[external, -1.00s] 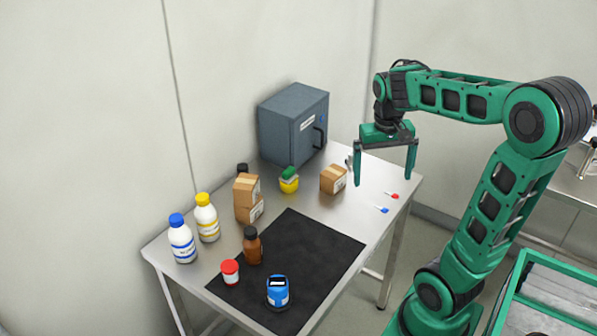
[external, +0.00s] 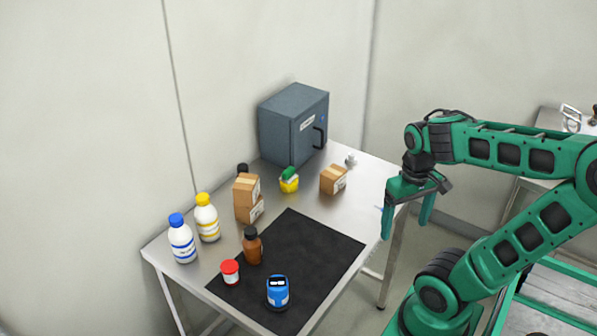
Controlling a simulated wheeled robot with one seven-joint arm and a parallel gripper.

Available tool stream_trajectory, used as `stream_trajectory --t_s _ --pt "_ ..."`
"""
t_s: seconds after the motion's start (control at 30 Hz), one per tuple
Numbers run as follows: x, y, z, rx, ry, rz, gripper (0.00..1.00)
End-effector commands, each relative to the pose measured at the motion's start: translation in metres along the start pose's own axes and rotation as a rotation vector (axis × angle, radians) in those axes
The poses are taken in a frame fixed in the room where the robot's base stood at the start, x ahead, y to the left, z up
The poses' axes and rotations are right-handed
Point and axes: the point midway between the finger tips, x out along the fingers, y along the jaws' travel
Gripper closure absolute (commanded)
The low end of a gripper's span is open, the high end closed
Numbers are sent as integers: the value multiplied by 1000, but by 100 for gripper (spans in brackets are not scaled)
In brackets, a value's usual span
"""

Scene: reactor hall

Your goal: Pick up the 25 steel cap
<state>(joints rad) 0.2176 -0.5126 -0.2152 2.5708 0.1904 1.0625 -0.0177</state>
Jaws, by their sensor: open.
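A small silvery piece (external: 350,159) stands near the back right corner of the steel table, beside the grey cabinet; it may be the steel cap, but it is too small to tell and no number can be read. My gripper (external: 406,231) is open and empty, fingers pointing down, at the right edge of the table. It is in front and to the right of the silvery piece, well apart from it.
The steel table (external: 372,180) carries a grey cabinet (external: 290,125), cardboard boxes (external: 333,180), a yellow-green item (external: 289,181), bottles (external: 206,219), a red-capped jar (external: 230,272) and a blue device (external: 277,292) on a black mat (external: 320,245). Bare steel lies right of the mat.

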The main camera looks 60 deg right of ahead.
Motion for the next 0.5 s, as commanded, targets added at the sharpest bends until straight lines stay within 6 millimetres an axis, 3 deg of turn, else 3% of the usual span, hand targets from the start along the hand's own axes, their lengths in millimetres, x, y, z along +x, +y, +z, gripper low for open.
stream_trajectory --t_s 0.03,0.13,0.17,0.4,0.5 --pt "4 -5 -8 1 -9 5 31" --pt "5 -6 -12 0 -13 9 55" --pt "5 -6 -11 0 -13 8 58" --pt "5 -6 -11 1 -12 7 58" --pt "-4 0 0 1 2 -1 58"
